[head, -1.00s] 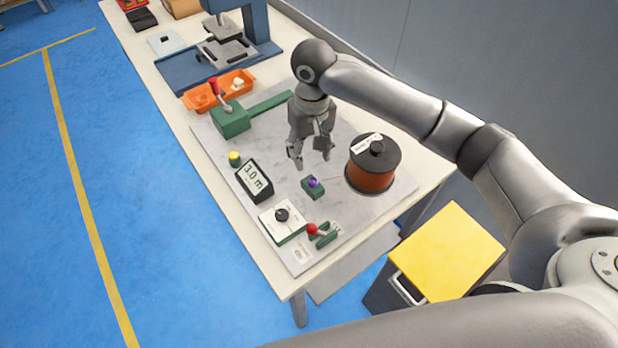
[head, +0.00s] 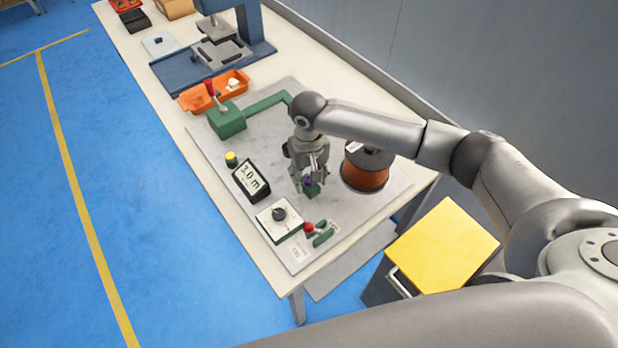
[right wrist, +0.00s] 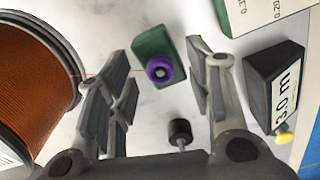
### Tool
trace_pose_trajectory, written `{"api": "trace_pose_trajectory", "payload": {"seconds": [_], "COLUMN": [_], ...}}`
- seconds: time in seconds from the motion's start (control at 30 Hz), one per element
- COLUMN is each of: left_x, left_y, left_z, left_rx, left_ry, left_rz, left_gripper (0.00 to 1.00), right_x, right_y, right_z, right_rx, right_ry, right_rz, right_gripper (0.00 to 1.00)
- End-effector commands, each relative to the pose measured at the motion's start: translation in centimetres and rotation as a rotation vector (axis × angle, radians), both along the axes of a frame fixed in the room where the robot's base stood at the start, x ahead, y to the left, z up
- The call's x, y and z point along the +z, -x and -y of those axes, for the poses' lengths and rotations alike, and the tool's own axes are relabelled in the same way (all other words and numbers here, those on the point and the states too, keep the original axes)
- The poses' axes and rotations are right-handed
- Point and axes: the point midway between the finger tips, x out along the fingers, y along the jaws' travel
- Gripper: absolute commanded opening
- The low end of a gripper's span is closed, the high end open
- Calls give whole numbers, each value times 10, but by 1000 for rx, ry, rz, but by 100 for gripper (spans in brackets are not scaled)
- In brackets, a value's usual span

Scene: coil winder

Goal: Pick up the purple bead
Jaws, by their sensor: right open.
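The purple bead (right wrist: 160,68) sits on a small green block (right wrist: 152,44) in the right wrist view, with a dark hole in its middle. My right gripper also shows in the right wrist view (right wrist: 165,75), open, with one finger on each side of the bead and a gap on both sides. My left gripper is not in view.
A copper wire spool (head: 365,172) stands close to the right of my gripper. A display reading 3.0 m (head: 251,180), a dial box (head: 279,220) and a red-knobbed lever (head: 312,229) stand around the green block. An orange tray (head: 214,92) lies farther back.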

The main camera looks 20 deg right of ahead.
Motion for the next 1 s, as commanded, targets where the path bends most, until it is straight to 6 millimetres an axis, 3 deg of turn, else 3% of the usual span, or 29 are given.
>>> {"api": "trace_pose_trajectory", "payload": {"seconds": [0.23, 0.5, 1.0], "left_x": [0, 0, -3], "left_y": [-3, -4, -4], "left_z": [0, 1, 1], "left_rx": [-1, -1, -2], "left_ry": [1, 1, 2], "left_rz": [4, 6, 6], "left_gripper": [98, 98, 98], "right_x": [-2, -2, 4], "right_y": [0, 0, -1], "right_z": [0, 0, 0], "right_rx": [0, 0, 0], "right_ry": [0, 0, -1], "right_rz": [1, 1, 2], "right_gripper": [48, 13, 12]}}
